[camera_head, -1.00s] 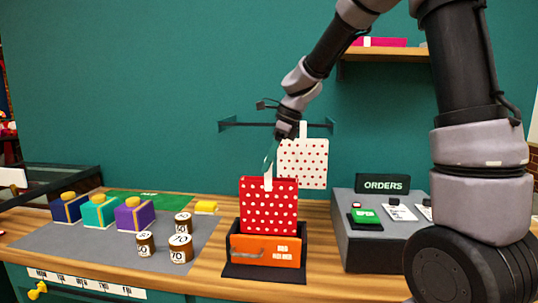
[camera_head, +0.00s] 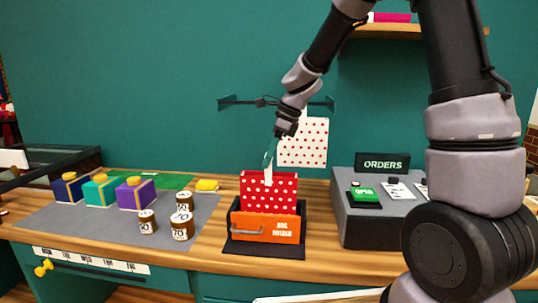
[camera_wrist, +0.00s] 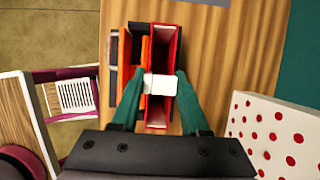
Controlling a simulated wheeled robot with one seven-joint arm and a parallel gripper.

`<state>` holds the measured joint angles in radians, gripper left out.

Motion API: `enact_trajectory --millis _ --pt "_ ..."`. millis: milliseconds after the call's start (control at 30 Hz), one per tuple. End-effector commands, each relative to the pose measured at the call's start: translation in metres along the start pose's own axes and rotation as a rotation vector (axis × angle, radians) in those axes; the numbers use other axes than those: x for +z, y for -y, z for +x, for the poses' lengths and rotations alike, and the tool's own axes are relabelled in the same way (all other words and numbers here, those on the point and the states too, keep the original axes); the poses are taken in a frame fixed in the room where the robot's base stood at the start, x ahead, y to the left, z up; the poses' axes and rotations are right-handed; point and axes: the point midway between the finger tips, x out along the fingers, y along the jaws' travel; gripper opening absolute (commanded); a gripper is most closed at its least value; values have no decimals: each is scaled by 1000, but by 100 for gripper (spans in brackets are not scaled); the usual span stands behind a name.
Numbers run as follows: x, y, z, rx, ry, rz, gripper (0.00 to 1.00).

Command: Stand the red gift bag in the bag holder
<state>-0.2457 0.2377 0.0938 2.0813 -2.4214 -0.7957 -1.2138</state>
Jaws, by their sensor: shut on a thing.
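The red gift bag (camera_head: 268,193) with white dots is upright, its lower part hidden behind the front of the orange bag holder (camera_head: 264,228). In the wrist view the open-topped bag (camera_wrist: 164,48) lies beside the holder's orange front wall (camera_wrist: 146,52); its base is out of sight. My gripper (camera_head: 267,165) is above the bag, pointing down. Its teal fingers (camera_wrist: 160,86) are shut on the bag's white handle tab.
A white dotted bag (camera_head: 303,143) hangs on the wall rail behind. A grey order console (camera_head: 355,225) stands to the right. Several brown weights (camera_head: 183,226) and coloured boxes (camera_head: 136,194) sit on the grey mat at left. Bare counter lies around the holder.

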Motion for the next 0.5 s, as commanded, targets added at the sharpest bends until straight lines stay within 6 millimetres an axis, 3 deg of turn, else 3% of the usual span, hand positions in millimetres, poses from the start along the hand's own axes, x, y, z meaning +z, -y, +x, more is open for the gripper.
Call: enact_trajectory --millis 400,433,500 --pt "0 0 0 0 0 0 0" --pt "0 0 0 0 0 0 56" --pt "0 0 0 0 0 0 80"
